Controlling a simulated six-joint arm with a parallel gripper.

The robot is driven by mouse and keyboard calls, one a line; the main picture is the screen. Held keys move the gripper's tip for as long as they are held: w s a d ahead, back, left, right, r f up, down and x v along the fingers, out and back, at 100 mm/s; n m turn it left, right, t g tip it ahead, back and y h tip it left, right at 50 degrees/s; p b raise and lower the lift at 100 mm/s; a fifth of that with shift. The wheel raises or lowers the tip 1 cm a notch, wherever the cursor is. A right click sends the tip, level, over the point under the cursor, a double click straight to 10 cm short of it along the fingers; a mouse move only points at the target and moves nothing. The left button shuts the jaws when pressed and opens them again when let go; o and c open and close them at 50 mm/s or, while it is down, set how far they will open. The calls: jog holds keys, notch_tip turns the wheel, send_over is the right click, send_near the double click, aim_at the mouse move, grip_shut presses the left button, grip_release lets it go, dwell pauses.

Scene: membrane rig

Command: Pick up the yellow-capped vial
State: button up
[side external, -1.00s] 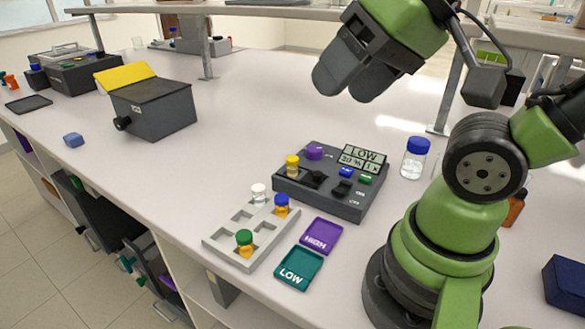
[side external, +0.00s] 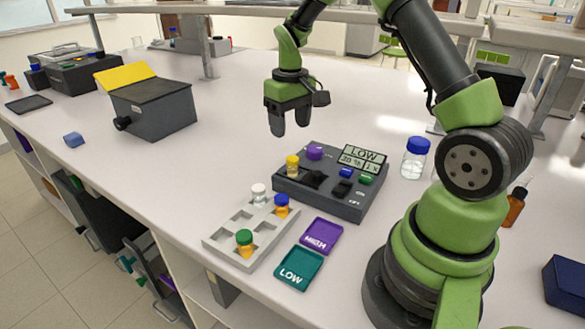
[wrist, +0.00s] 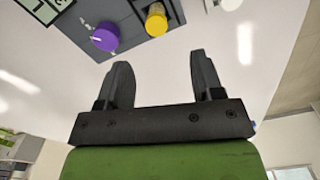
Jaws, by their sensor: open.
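The yellow-capped vial (side external: 292,166) stands upright at the left edge of the dark membrane rig (side external: 330,188), beside a purple knob (side external: 314,152). In the wrist view the vial's yellow cap (wrist: 156,19) is at the top, beyond my fingertips and between their lines, with the purple knob (wrist: 104,37) to its left. My gripper (side external: 289,132) points down, open and empty, above and behind the vial in the side view. Its two fingers also show apart in the wrist view (wrist: 160,72). The rig's display reads LOW.
A grey rack (side external: 222,238) in front holds white-, blue- and green-capped vials. A purple HIGH tray (side external: 321,233) and teal LOW tray (side external: 299,270) lie beside it. A blue-lidded bottle (side external: 415,160) stands right of the rig.

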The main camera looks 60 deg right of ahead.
aim_at(292, 158)
notch_tip(292, 158, down, 10)
jog(key=shift+s+d+f, duration=0.15)
jog(key=shift+f, duration=0.05)
dwell(0.3)
jog(key=shift+c, duration=0.2)
jog(key=c, duration=1)
jog(key=shift+r, duration=0.1)
